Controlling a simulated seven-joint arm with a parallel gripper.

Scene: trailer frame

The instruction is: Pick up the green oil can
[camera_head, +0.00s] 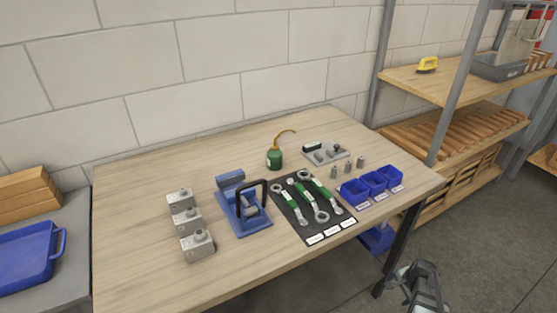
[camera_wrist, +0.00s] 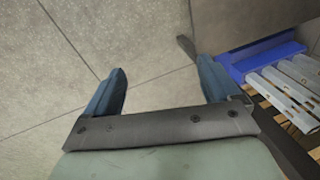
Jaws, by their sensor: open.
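The green oil can (camera_head: 275,159) stands upright on the wooden workbench (camera_head: 140,240), toward its back. Its thin brass-coloured spout rises and bends to the right. My gripper (camera_head: 422,275) is at the lower right of the head view, off the bench's right end and well away from the can. In the wrist view my gripper (camera_wrist: 163,90) has its two blue fingers wide apart with only floor between them. The oil can does not show in the wrist view.
A blue fixture with a black handle (camera_head: 246,208) and a dark mat with green-handled wrenches (camera_head: 308,205) lie in front of the can. Grey blocks (camera_head: 187,219) stand left. Blue bins (camera_head: 371,186), small metal cylinders (camera_head: 347,165) and a grey plate (camera_head: 326,153) are right.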

